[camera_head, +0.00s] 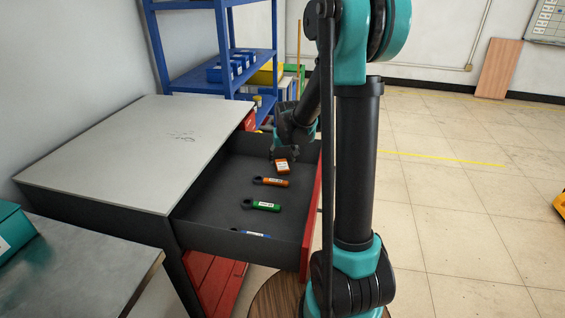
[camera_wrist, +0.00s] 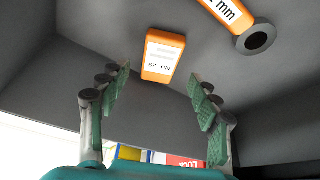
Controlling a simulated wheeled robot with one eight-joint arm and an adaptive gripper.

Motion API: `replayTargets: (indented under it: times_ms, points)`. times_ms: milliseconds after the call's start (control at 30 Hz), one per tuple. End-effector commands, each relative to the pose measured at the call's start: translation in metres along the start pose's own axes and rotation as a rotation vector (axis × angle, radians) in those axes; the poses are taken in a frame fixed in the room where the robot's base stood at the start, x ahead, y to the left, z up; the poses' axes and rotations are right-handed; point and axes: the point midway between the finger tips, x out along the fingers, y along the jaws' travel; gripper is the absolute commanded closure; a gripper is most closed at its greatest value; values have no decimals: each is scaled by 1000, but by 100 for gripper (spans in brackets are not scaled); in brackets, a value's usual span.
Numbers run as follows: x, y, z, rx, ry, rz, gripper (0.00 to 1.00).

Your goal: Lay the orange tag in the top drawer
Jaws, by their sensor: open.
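The orange tag (camera_head: 281,165) with a white label is inside the open top drawer (camera_head: 225,242), near its far end. In the wrist view the orange tag (camera_wrist: 163,56) shows its label "No 29" just beyond my fingertips; I cannot tell whether it lies fully flat. My gripper (camera_head: 284,153) is inside the far end of the drawer, above and close to the tag. In the wrist view my gripper (camera_wrist: 160,84) has its green-padded fingers spread apart, with nothing between them.
An orange-handled tool (camera_head: 270,182), a green one (camera_head: 261,206) and a blue one (camera_head: 251,234) lie in the drawer. The grey cabinet top (camera_head: 130,150) is bare. A blue shelf rack (camera_head: 215,75) stands behind. Open tiled floor is at the right.

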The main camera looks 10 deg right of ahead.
Motion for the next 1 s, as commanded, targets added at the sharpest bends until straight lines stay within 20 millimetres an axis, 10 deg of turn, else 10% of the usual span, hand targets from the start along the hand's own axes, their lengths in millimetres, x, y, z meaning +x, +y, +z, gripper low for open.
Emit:
replayTargets:
  times_ms: [500, 1000]
  points:
    - [-73, 0, 0, 0, 0, 0, 37]
    - [-81, 0, 0, 0, 0, 0, 37]
